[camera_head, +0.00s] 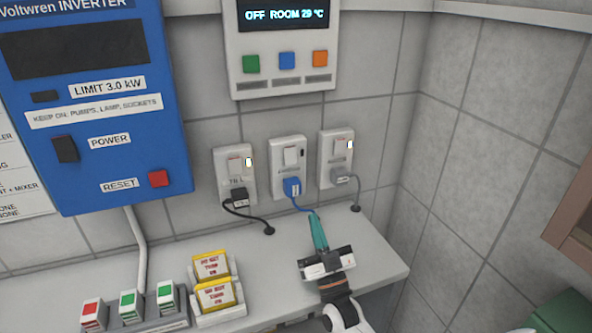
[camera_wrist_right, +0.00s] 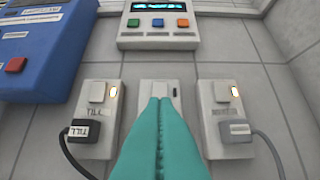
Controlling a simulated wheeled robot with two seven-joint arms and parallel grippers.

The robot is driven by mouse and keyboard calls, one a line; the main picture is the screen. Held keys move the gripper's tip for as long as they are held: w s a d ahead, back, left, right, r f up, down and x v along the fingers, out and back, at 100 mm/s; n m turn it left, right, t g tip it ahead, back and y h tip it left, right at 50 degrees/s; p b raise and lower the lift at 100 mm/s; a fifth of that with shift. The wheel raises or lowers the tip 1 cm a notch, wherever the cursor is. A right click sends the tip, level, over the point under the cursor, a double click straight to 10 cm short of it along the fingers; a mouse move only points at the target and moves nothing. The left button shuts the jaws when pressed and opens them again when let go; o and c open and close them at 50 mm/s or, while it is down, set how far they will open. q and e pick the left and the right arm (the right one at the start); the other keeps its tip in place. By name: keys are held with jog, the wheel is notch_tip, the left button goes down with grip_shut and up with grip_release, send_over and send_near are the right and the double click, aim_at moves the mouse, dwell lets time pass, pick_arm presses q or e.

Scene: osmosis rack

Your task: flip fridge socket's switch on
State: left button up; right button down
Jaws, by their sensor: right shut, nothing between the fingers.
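Three white sockets are on the tiled wall. The middle socket (camera_head: 289,171) has a blue plug (camera_head: 292,186), a rocker switch (camera_head: 292,156) and a dark indicator. I cannot read a fridge label on it. The left socket (camera_head: 222,164), marked TILL in the right wrist view, has a black plug and a lit lamp. The right socket (camera_head: 327,158) has a grey plug and a lit lamp. My right gripper (camera_head: 314,214) is shut and empty, its teal fingers below the middle socket in the head view. In the right wrist view its fingertips (camera_wrist_right: 161,100) cover much of that socket.
A blue inverter (camera_head: 120,170) hangs at the left and a control panel (camera_head: 285,85) above the sockets. The grey shelf (camera_head: 262,258) below holds yellow-and-white boxes (camera_head: 214,282) and a switch block (camera_head: 134,313). Plug cords run down to the shelf.

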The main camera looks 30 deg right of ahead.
jog(key=p, duration=0.2)
send_near(291, 158)
notch_tip(291, 158, up, 5)
jog(key=w, duration=0.1)
jog(key=shift+w+d+f, duration=0.2)
jog(key=shift+w+f, duration=0.1)
jog(key=shift+w, duration=0.25)
jog(key=shift+w+d+f, duration=0.2)
jog(key=shift+w+f, duration=0.15)
jog(key=shift+w, duration=0.15)
jog(key=shift+w+d+f, duration=0.15)
jog(key=shift+w, duration=0.45)
